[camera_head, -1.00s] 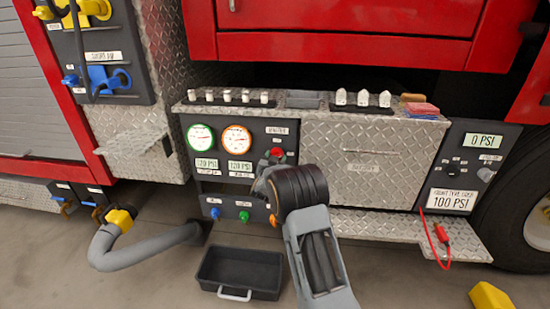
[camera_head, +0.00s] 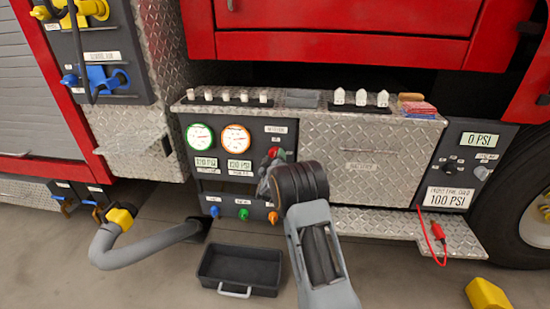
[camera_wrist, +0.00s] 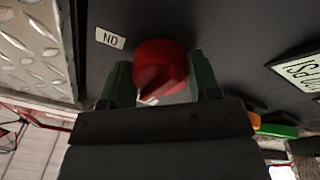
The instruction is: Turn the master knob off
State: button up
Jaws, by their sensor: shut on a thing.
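The red master knob (camera_head: 275,152) sits on the dark gauge panel (camera_head: 226,178), under a small white label (camera_head: 276,129). In the wrist view the knob (camera_wrist: 160,68) is between the two green fingers of my gripper (camera_wrist: 158,82), with a small white "ON" label (camera_wrist: 110,38) beside it, seen upside down. My gripper is shut on the knob. In the head view my arm comes up from below and partly hides the panel's right side and the gripper. The knob's exact pointing direction is hard to read.
Two round gauges (camera_head: 200,137) (camera_head: 236,139) and a row of blue, green and orange knobs (camera_head: 243,213) are on the same panel. A dark bin (camera_head: 240,269) lies on the floor below. A metal step (camera_head: 400,229) juts out at right.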

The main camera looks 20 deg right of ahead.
jog(key=shift+n, duration=1)
jog(key=o, duration=0.9)
jog(key=p+v, duration=0.2)
jog(key=v, duration=1.1)
jog(key=shift+s+f, duration=0.1)
jog(key=shift+s, duration=0.3)
